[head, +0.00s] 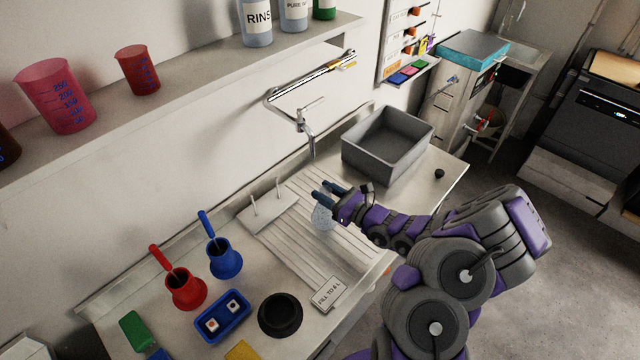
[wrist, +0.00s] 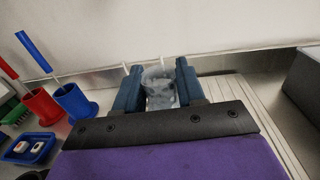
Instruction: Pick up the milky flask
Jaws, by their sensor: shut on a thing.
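The milky flask (head: 323,218) is a pale, cloudy vessel just below my gripper (head: 330,190) in the head view, over the ribbed drainboard. In the wrist view the flask (wrist: 160,90) sits between the two dark blue fingers of my gripper (wrist: 158,88), which are shut on it. Its lower part is hidden by my gripper's body in the wrist view. I cannot tell whether its base touches the drainboard (head: 335,250).
A grey basin (head: 385,150) stands right of the drainboard, with a tap (head: 303,120) behind. A two-pegged rack (head: 268,208), red holder (head: 185,290), blue holder (head: 225,260), blue tray (head: 222,315), black round dish (head: 280,313) and "fill to" sign (head: 328,294) stand left and in front.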

